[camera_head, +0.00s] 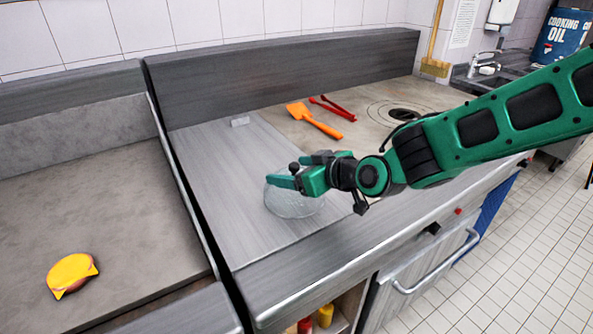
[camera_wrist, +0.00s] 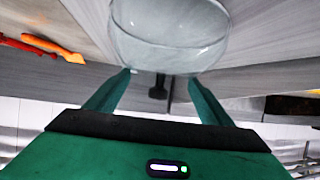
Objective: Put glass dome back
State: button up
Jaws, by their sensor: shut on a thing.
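The clear glass dome (camera_head: 290,204) is low over the grey metal worktop, near its front middle. I cannot tell whether its rim touches the surface. Its dark knob (camera_head: 294,167) is at the top, between the green fingers of my gripper (camera_head: 291,172). My gripper is shut on the knob. In the wrist view the dome (camera_wrist: 170,45) fills the top middle and its dark knob (camera_wrist: 158,88) shows between the fingers of my gripper (camera_wrist: 160,77).
A yellow-topped food item (camera_head: 72,272) lies on the left counter (camera_head: 110,215). An orange spatula (camera_head: 313,119) and red tongs (camera_head: 335,108) lie behind the dome. A small pale block (camera_head: 240,121) lies at the back. The metal worktop (camera_head: 215,170) left of the dome is clear.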

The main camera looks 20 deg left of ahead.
jog(key=o, duration=1.9)
jog(key=shift+c, duration=0.2)
jog(key=shift+s+d+r, duration=0.15)
jog(key=shift+d+r, duration=0.05)
jog(key=shift+d, duration=0.15)
jog(key=v, duration=1.1)
jog(key=shift+d, duration=0.1)
